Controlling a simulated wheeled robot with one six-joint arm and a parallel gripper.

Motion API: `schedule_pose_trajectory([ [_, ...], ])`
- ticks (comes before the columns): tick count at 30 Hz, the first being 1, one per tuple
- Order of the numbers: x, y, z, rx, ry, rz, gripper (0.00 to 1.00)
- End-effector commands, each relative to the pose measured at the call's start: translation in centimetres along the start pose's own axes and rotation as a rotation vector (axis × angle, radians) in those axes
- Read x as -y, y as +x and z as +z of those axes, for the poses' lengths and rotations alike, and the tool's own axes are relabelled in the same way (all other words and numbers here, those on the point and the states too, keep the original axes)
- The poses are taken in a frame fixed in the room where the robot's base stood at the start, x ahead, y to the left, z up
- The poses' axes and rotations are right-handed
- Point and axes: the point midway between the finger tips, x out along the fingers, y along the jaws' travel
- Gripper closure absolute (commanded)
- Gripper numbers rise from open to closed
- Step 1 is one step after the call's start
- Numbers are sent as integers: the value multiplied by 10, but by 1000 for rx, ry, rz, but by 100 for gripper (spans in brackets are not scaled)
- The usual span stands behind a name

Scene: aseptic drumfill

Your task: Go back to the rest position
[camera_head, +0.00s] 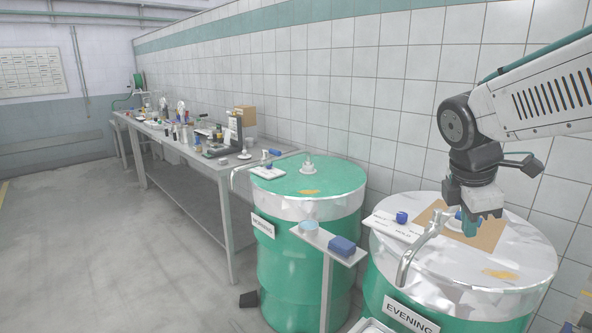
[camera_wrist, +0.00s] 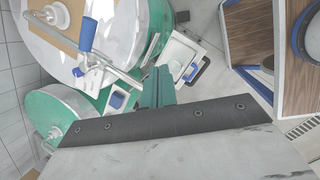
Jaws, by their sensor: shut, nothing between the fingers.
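My gripper (camera_head: 470,228) hangs at the end of my arm, pointing down over the top of the drum labelled EVENING (camera_head: 412,283). Its teal fingers are shut with nothing between them. They show in front of a brown square sheet (camera_head: 490,236) on the drum lid; I cannot tell the exact gap to the lid. In the wrist view my gripper's teal fingers (camera_wrist: 158,88) are together. Part of the lid behind my gripper is hidden in the head view.
A curved metal spout (camera_head: 408,262) and a white card (camera_head: 388,228) with a blue cap (camera_head: 401,217) are close by on the EVENING drum. The MORNING drum (camera_head: 290,240) stands left, with a small shelf (camera_head: 318,238) between. A cluttered bench (camera_head: 205,165) runs along the wall. The left floor is clear.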

Motion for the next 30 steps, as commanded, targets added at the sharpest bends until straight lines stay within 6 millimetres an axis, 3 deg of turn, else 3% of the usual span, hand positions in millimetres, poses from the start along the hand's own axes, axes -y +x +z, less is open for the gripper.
schedule_pose_trajectory([
  [9,119,-3,-19,-73,984,-185,100],
  [12,159,-4,-26,-85,1253,-251,100],
  [15,188,-4,-32,-102,1408,-293,100],
  [20,209,-7,-34,-145,1441,-292,100],
  [30,210,-12,-31,-167,1442,-270,100],
])
